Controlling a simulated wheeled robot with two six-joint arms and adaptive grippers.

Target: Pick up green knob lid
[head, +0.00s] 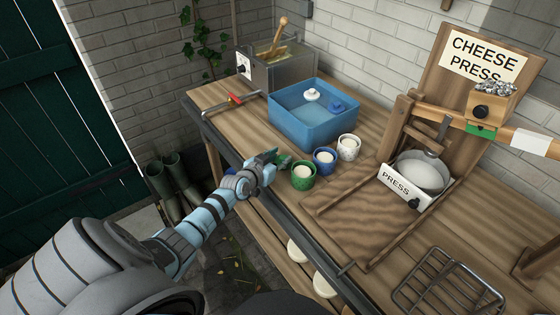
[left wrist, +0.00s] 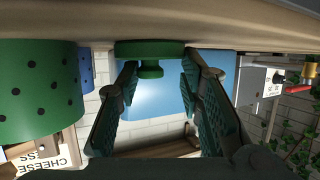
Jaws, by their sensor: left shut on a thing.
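The green knob lid (left wrist: 148,48) is a flat green disc with a small knob, seen upside down in the left wrist view, close to the tan table surface. My left gripper (head: 272,163) is shut on it, with the knob between the fingers. In the head view, only a bit of green (head: 284,159) shows at the fingertips, and the rest is hidden. The green spotted pot (head: 303,177) stands open just right of the fingers, with pale contents; it also shows large in the left wrist view (left wrist: 38,95). My right gripper is not in view.
A blue pot (head: 324,162) and a white speckled pot (head: 348,148) stand beyond the green one. A blue tub (head: 300,128) behind holds a white lid (head: 312,94) and a blue lid (head: 335,106). The cheese press (head: 422,172) stands right, a wire rack (head: 448,285) at front.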

